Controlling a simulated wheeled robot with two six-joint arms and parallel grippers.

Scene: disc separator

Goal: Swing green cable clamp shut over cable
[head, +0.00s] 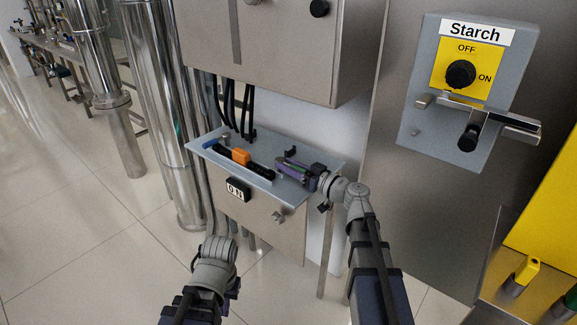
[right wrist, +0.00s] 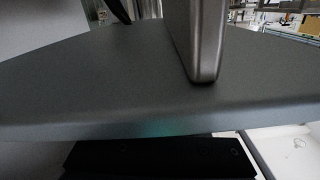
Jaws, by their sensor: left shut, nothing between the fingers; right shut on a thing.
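A black cable runs along the shelf past an orange clamp (head: 241,156) and a blue clamp (head: 209,144). Whether the cable lies under the green clamp is too small to tell. My left gripper (head: 232,289) is low in front of the shelf, shut, empty and mostly hidden behind its wrist.
A steel cabinet (head: 275,45) hangs above the shelf, with black cables between. A sign (head: 238,190) hangs on the shelf front. A Starch switch box (head: 420,115) is on the right. The right wrist view shows a grey surface (right wrist: 110,80) and an upright metallic piece close by.

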